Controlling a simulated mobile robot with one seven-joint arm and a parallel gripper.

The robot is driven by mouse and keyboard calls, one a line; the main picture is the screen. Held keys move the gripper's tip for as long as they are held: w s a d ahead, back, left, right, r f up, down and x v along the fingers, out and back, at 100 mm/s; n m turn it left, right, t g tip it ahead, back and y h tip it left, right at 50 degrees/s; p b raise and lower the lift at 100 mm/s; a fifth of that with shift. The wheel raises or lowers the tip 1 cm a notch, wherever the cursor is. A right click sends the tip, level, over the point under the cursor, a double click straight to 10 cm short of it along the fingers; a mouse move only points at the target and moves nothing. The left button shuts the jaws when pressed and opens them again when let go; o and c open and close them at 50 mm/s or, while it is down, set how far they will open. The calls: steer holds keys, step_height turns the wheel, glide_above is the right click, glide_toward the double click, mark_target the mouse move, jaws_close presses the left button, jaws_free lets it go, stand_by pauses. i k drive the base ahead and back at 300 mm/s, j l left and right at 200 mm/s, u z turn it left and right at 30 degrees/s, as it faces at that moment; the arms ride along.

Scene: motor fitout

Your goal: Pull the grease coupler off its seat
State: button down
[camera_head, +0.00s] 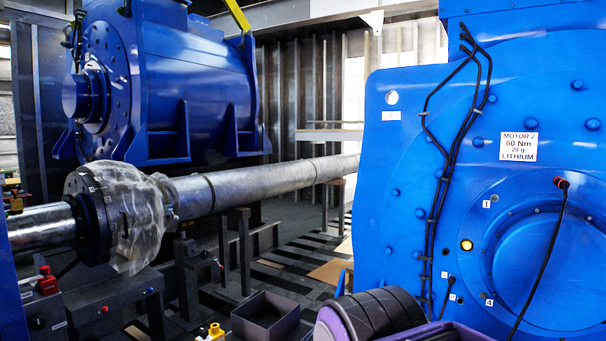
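A small coupler with a red end (562,183) sits against the face of the blue motor housing (400,180) at the right. A black hose (541,255) hangs from it and runs down to the bottom edge. It looks like the grease coupler, seated on the housing at the upper right of the large round blue cover (545,262). A white label (518,147) above it reads MOTOR 2, 60 Nm, 20 g, LITHIUM.
Black cables (452,150) run down the housing. A yellow round fitting (466,245) and small numbered tags are on its face. A long grey shaft (260,185) crosses at the left, partly wrapped in clear plastic (140,220). A dark open box (266,318) stands below.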

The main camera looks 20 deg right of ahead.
mark_target(559, 183)
steer(key=z, duration=0.4)
steer(key=i+z, duration=0.15)
steer(key=z, duration=0.6)
steer(key=i+j, duration=0.05)
